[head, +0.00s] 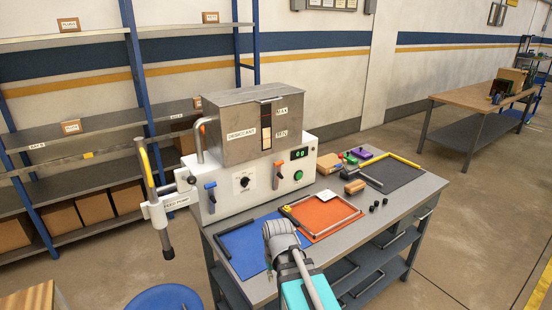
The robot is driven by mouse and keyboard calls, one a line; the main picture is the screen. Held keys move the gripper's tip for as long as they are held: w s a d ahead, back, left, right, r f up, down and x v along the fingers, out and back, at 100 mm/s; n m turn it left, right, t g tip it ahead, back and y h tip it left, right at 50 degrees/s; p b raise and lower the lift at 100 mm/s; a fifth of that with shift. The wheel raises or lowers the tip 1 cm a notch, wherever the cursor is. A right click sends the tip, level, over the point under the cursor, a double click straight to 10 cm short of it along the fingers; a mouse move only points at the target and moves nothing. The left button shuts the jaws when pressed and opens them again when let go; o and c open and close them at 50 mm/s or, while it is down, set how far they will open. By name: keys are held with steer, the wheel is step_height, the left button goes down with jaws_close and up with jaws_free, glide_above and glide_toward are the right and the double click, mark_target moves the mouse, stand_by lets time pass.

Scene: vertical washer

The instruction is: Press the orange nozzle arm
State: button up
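An orange lever-like part (278,168) sits on the front of the white machine housing (232,190), right of a round black knob (245,182). I take it to be the orange nozzle arm. It hangs downward from its mount. A similar blue part (210,192) hangs further left on the same front. My arm reaches up from the bottom edge, and its grey end (276,230) is in front of the table, below and apart from the orange part. I cannot make out gripper fingers there, so open or shut does not show.
A metal tank (254,125) tops the machine. The grey table (408,198) holds a blue mat (240,250), an orange mat (325,212), a dark mat (395,172) and small blocks. A feed pump (158,205) stands left, a blue round stool (165,298) below. Floor is clear at right.

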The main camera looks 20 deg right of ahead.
steer(key=w+d+r+t+p, duration=0.1)
steer(key=w+r+p, duration=0.2)
steer(key=w, duration=0.3)
steer(key=w+d+r+n+t+y+p, duration=0.1)
steer(key=w+d+r+p, duration=0.1)
steer(key=w, duration=0.5)
steer(key=w+d+r+t+p, duration=0.1)
steer(key=w+d+r+p, duration=0.1)
steer(key=w+r+p, duration=0.2)
steer(key=shift+w+r+n+y, duration=0.2)
steer(key=shift+w+r, duration=0.3)
steer(key=shift+w, duration=0.35)
steer(key=shift+w+r+n+y, duration=0.1)
steer(key=shift+w+r+n, duration=0.1)
steer(key=shift+w+r, duration=0.45)
jaws_close()
steer(key=w+d+r+t+p, duration=0.1)
steer(key=w+d+r+p, duration=0.2)
steer(key=w, duration=0.3)
steer(key=w+d+r+n+t+p, duration=0.1)
steer(key=w+d+r+t+p, duration=0.1)
steer(key=w, duration=0.5)
steer(key=w+d+r+t+p, duration=0.1)
steer(key=w+d+r+p, duration=0.2)
steer(key=w+d+r, duration=0.2)
steer(key=shift+w+r+y+p, duration=0.3)
steer(key=shift+w+r+p, duration=0.1)
steer(key=shift+w+r, duration=0.4)
steer(key=shift+d+f, duration=0.1)
